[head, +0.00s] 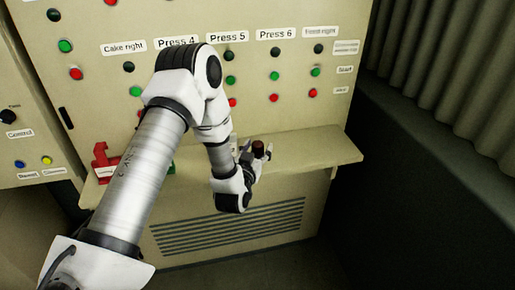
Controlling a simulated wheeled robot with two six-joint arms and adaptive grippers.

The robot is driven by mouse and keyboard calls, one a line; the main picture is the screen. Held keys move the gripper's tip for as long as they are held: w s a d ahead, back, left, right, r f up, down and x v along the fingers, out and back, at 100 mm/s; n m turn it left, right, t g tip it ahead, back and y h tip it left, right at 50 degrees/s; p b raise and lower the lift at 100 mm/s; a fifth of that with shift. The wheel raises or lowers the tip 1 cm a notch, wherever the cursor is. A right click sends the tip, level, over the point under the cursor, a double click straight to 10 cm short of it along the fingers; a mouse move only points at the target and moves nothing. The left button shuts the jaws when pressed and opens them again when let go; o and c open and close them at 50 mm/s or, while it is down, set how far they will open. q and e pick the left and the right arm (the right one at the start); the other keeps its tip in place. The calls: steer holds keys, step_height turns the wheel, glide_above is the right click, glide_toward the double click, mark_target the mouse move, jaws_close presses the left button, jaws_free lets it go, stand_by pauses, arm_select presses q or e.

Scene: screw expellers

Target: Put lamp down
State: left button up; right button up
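My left gripper (257,155) is over the right half of the narrow shelf below the control panel, its fingers pointing toward the panel. A small dark reddish-brown piece, which looks like the lamp (258,146), shows between its fingers. The fingers look closed around it, and its lower part is hidden by them. I cannot tell whether it touches the shelf (318,151). My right gripper is not in view.
A red object (103,160) stands at the shelf's left end, and a green one (171,168) is partly hidden behind my arm. The panel (180,20) carries buttons and labels. The shelf's right end is clear. A dark low wall (420,170) runs along the right.

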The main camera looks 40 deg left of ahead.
arm_select(q)
steer(key=shift+r, duration=0.25)
steer(key=b+v, duration=0.2)
steer(key=v, duration=1)
steer(key=s+d+f+m+g+h, duration=0.1)
steer(key=s+d+f+g+h, duration=0.3)
steer(key=f, duration=0.6)
steer(key=s+d+f+m+g+h, duration=0.1)
steer(key=s+d+f+g, duration=0.35)
steer(key=f, duration=0.55)
steer(key=s+d+f+g, duration=0.1)
steer(key=s+f+g, duration=0.2)
steer(key=s, duration=0.4)
steer(key=s+d+f+m+g+h, duration=0.1)
steer(key=s+f+g, duration=0.3)
steer(key=s, duration=0.3)
steer(key=shift+s+d+f+g, duration=0.2)
steer(key=shift+s+d+g, duration=0.15)
steer(key=shift+g, duration=0.2)
steer(key=shift+w, duration=0.1)
